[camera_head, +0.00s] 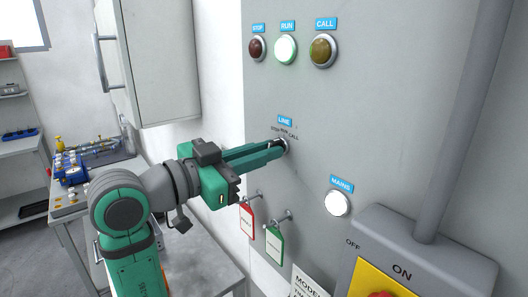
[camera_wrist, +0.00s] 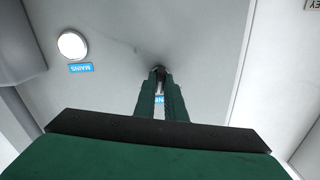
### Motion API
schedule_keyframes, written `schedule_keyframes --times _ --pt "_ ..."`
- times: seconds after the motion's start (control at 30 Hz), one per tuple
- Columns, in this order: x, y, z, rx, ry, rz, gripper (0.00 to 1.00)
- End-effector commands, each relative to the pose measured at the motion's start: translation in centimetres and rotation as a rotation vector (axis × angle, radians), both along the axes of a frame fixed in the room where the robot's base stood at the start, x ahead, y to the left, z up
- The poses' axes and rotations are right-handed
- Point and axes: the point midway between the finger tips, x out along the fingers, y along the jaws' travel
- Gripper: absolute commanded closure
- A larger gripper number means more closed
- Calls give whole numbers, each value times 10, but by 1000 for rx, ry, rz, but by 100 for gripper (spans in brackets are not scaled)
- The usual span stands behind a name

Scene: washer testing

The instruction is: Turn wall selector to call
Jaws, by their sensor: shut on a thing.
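The wall selector (camera_head: 281,146) is a small round knob on the grey panel, under a blue LINE label (camera_head: 285,121). The position words STOP, RUN and CALL are printed around it, with CALL at its upper right. My gripper (camera_head: 277,147) reaches it from the left, with its green fingers shut on the knob. The fingers hide most of the knob, so I cannot tell which position it points to. In the wrist view the fingertips (camera_wrist: 159,72) close on the dark knob. The CALL lamp (camera_head: 323,50) looks dull amber, and the RUN lamp (camera_head: 286,49) glows pale green.
The dark red STOP lamp (camera_head: 258,48) is at the panel's top. A white MAINS lamp (camera_head: 337,203) sits lower right, above a grey switch box (camera_head: 450,262). Red (camera_head: 246,221) and green (camera_head: 275,243) tags hang on hooks below my gripper. A wall cabinet (camera_head: 155,60) stands at upper left.

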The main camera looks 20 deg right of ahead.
Motion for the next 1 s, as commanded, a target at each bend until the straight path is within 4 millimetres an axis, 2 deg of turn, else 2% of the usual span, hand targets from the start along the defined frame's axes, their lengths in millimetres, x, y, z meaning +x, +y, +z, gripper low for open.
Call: schedule_keyframes --times 0.5,1.0 --pt "0 0 0 144 -394 0 100" --pt "0 1 0 203 -559 1 100"
